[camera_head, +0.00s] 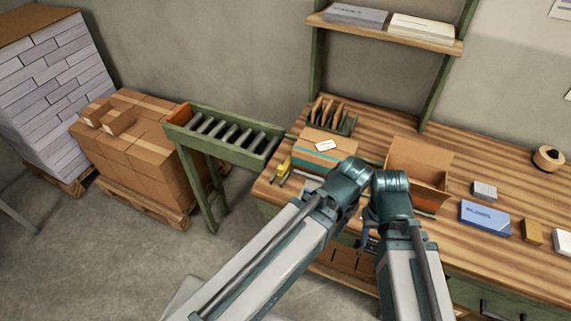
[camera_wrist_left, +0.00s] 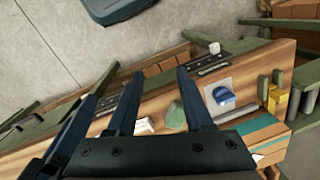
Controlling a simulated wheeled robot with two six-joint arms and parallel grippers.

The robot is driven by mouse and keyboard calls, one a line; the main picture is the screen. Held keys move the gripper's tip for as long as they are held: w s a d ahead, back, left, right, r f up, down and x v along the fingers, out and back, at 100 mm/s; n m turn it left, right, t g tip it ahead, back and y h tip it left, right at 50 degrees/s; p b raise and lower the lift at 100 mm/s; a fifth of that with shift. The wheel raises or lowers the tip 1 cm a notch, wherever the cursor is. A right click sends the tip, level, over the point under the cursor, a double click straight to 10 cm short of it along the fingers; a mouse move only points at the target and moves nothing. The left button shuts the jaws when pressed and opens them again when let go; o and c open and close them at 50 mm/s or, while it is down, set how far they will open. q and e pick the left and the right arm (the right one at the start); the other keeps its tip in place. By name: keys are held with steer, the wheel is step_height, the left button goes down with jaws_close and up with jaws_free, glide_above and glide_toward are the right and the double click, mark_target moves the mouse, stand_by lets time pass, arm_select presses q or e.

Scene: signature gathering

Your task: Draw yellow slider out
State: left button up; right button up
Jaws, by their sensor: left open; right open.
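A small yellow item (camera_head: 284,167), likely the yellow slider, sits at the left end of the wooden workbench, beside a cardboard box with a teal stripe. Yellow parts also show at the right of the left wrist view (camera_wrist_left: 274,101). My left gripper (camera_wrist_left: 158,76) is open and empty, its dark fingers over the bench's front edge, apart from the yellow parts. In the head view it is hidden behind my arm. My right gripper (camera_head: 370,242) is partly visible below the wrists, in front of the bench; its fingers are mostly hidden.
The striped box (camera_head: 318,157) and an open carton (camera_head: 420,165) stand on the workbench (camera_head: 375,134). A blue box (camera_head: 485,219) lies farther right. A green roller conveyor (camera_head: 226,138) stands left of the bench. In the left wrist view, a blue object (camera_wrist_left: 223,95) and green lump (camera_wrist_left: 175,115) lie nearby.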

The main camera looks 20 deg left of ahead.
arm_select(q)
steer(key=w+a+r+n+p, duration=0.2)
steer(key=w+a+r+p, duration=0.3)
steer(key=w+a, duration=0.55)
steer(key=n+h+p, duration=0.1)
steer(key=p, duration=0.2)
glide_toward(281, 167)
step_height(281, 167, down, 9)
steer(key=b, duration=1.4)
steer(key=shift+s+f, duration=0.15)
jaws_close()
